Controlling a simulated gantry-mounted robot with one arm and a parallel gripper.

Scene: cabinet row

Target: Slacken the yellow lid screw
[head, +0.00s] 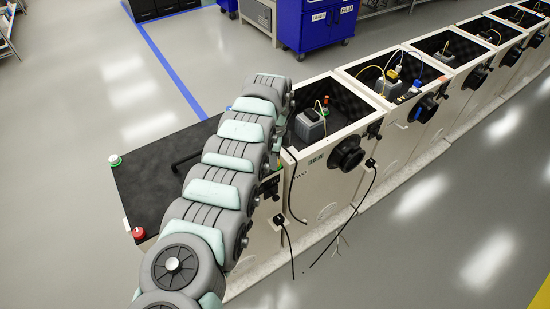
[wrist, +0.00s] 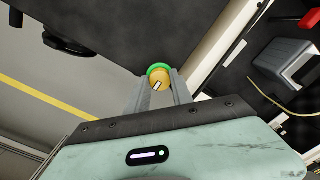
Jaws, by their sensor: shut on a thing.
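The yellow lid screw (wrist: 158,82) is a round yellow knob with a white mark across its face and a green ring (wrist: 157,68) at its far side. It shows in the wrist view between the two grey fingers of my gripper (wrist: 162,92). The fingers are shut on it from both sides. In the head view my own arm covers the gripper and the screw, so the contact does not show there.
An open cabinet (head: 325,160) with a grey device (head: 310,126) inside stands right of my arm. A black round port (head: 347,153) juts from its front, and cables hang below. More cabinets run to the upper right.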

